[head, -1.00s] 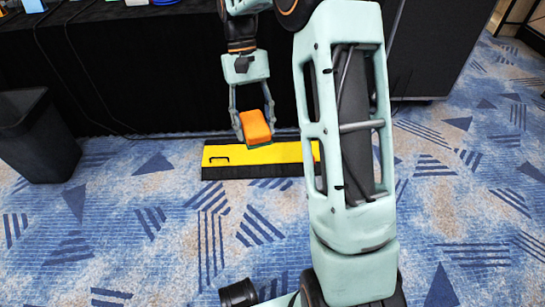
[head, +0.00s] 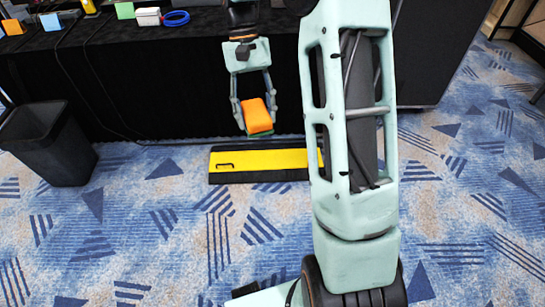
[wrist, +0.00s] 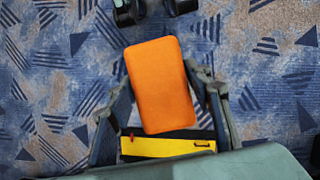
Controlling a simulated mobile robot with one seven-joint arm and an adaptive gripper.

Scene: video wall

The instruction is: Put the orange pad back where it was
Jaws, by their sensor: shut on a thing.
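The orange pad (head: 257,116) is held in my gripper (head: 257,120), in front of the black table cloth and above the floor. Its underside edge looks dark green. In the wrist view the orange face of the pad (wrist: 160,84) fills the space between the two fingers, one on each side. My gripper is shut on the pad. The place the pad came from cannot be told from these frames.
A black-clothed table (head: 150,75) stands behind, with small coloured items along its top, among them a green block (head: 125,10) and a blue coil (head: 176,17). A black bin (head: 50,145) stands left. A yellow-and-black strip (head: 262,161) lies on the carpet below.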

